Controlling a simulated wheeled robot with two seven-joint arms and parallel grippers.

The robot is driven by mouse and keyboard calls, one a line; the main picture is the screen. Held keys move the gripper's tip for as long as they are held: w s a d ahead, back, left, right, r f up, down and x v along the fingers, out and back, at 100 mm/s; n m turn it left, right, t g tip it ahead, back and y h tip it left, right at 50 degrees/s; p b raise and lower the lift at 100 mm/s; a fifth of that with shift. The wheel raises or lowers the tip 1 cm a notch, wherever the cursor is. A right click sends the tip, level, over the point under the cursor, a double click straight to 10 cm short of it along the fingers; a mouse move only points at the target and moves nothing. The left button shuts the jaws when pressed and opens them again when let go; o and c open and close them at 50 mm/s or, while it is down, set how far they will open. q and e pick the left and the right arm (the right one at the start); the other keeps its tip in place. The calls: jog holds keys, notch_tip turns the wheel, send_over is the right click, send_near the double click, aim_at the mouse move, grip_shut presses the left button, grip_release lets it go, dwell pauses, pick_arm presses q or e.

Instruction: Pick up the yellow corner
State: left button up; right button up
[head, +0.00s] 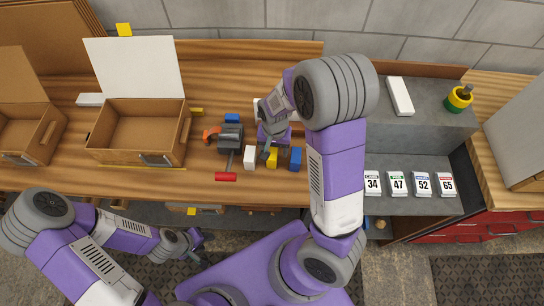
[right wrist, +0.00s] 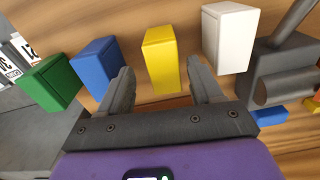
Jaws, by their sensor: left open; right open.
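A yellow block (head: 272,160) stands on the wooden bench among other coloured blocks. In the right wrist view the yellow block (right wrist: 163,62) shows upright between my right gripper's fingers, with a gap on both sides. My right gripper (head: 266,152) is open and empty above the bench, close to the block; its fingers (right wrist: 160,72) point at it. My left gripper (head: 194,242) is open and empty, low in front of the bench edge. The right gripper partly covers the block in the head view.
A white block (head: 250,157) and a blue block (head: 295,158) flank the yellow one. A green block (right wrist: 50,82) stands beyond the blue one. A grey tool (head: 230,138) lies left of the white block. An open cardboard box (head: 172,155) stands further left. Number cards (head: 398,184) sit on the right shelf.

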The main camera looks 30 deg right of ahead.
aim_at(272, 156)
jog(key=f, duration=0.3)
jog(key=f+b, duration=0.1)
jog(key=shift+a+f, duration=0.2)
jog(key=shift+a, duration=0.15)
jog(key=shift+c, duration=0.5)
jog(key=shift+r, duration=0.1)
jog(key=c, duration=0.9)
